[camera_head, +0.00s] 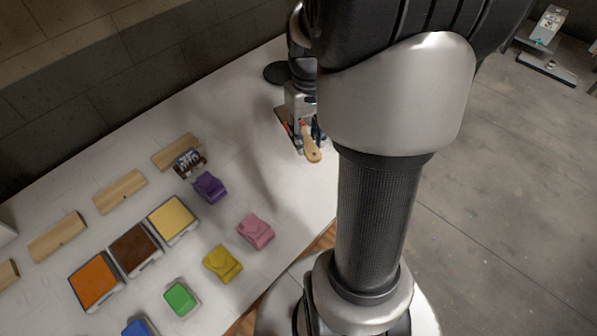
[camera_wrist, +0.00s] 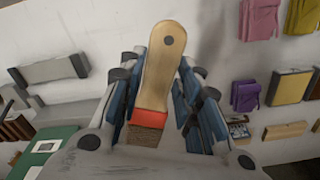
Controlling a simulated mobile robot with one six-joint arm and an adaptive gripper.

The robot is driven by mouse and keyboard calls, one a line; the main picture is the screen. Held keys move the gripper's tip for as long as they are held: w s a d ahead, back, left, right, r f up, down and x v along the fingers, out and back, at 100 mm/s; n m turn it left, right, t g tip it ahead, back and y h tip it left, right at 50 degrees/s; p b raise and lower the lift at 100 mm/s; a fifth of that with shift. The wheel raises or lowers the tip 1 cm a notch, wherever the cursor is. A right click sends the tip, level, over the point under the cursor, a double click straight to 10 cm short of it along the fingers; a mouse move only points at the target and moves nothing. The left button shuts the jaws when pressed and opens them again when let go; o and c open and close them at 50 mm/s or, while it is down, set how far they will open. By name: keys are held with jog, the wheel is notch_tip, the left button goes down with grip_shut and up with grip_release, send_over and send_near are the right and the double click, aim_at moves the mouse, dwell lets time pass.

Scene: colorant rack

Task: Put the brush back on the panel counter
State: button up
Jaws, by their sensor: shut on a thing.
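The brush (camera_head: 312,150) has a pale wooden handle. In the wrist view the brush (camera_wrist: 161,70) shows its handle with a dark hole, a red band and brown bristles. My gripper (camera_head: 304,128) is at the far end of the white panel counter (camera_head: 285,195), partly hidden by my arm. In the wrist view my gripper (camera_wrist: 163,95) is shut on the brush, with blue-padded fingers on either side. The handle points up in that view. I cannot tell whether the brush touches the counter.
Orange (camera_head: 95,280), brown (camera_head: 135,249) and cream (camera_head: 172,220) panels lie on the counter. Purple (camera_head: 210,187), pink (camera_head: 256,231), yellow (camera_head: 222,263) and green (camera_head: 181,298) pieces lie near them. Wooden blocks (camera_head: 120,191) line the wall side. Bare counter lies between the pieces and my gripper.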

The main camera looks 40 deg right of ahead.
aim_at(306, 186)
notch_tip(306, 186, down, 17)
jog(key=b, duration=0.5)
jog(key=shift+s+a, duration=0.1)
jog(key=o, duration=1.1)
jog(key=shift+c, duration=0.2)
notch_tip(306, 186, up, 12)
jog(key=p, duration=0.4)
jog(key=s+a+r+n+t, duration=0.1)
jog(key=a+r+n+t, duration=0.1)
jog(key=a+r, duration=0.75)
jog(key=s+a+r+n+t, duration=0.1)
jog(key=s+a+r, duration=0.4)
jog(key=s+a, duration=0.5)
jog(key=a+t, duration=0.1)
jog(key=a, duration=0.1)
jog(key=shift+a+n+t, duration=0.3)
jog(key=shift+a+t, duration=0.05)
jog(key=shift+t, duration=0.05)
